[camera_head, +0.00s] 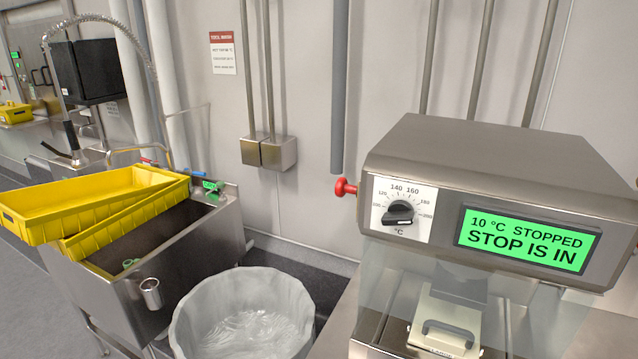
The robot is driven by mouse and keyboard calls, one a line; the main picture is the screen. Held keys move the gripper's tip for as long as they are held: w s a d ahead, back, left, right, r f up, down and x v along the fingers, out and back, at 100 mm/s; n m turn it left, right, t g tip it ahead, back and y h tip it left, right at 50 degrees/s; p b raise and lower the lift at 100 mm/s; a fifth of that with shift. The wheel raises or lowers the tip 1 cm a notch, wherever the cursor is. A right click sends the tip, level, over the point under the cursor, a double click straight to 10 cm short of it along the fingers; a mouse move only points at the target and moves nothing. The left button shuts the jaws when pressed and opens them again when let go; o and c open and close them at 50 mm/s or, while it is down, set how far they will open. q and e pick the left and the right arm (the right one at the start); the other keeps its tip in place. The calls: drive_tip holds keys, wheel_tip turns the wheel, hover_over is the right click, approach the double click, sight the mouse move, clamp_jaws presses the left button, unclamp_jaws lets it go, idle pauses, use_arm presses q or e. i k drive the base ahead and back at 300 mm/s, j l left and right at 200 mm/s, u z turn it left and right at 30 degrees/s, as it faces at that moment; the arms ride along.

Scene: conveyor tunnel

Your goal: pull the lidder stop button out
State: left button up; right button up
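The lidder (480,175) is a steel-topped machine at the right of the head view. Its red stop button (345,187) sticks out from the left side of the housing. The green display (527,240) reads "10 °C STOPPED" and "STOP IS IN". A black temperature dial (398,212) sits on a white plate between the button and the display. Neither of my grippers shows in the view, and nothing touches the button.
A round bin with a clear liner (243,318) stands below and left of the lidder. A steel sink (165,262) with yellow trays (85,205) on it is further left. The space just left of the button is clear, with a vertical grey pipe (340,85) behind.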

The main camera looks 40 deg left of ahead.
sight(342, 186)
drive_tip(key=k+j, duration=0.1)
drive_tip(key=j, duration=0.2)
drive_tip(key=k+j, duration=0.1)
drive_tip(key=j, duration=0.2)
drive_tip(key=k+j, duration=0.1)
drive_tip(key=j, duration=0.2)
drive_tip(key=j+z, duration=0.1)
drive_tip(key=j, duration=0.8)
drive_tip(key=i+j, duration=0.15)
drive_tip(key=k+j+u, duration=0.1)
drive_tip(key=j+u, duration=0.15)
drive_tip(key=j, duration=0.1)
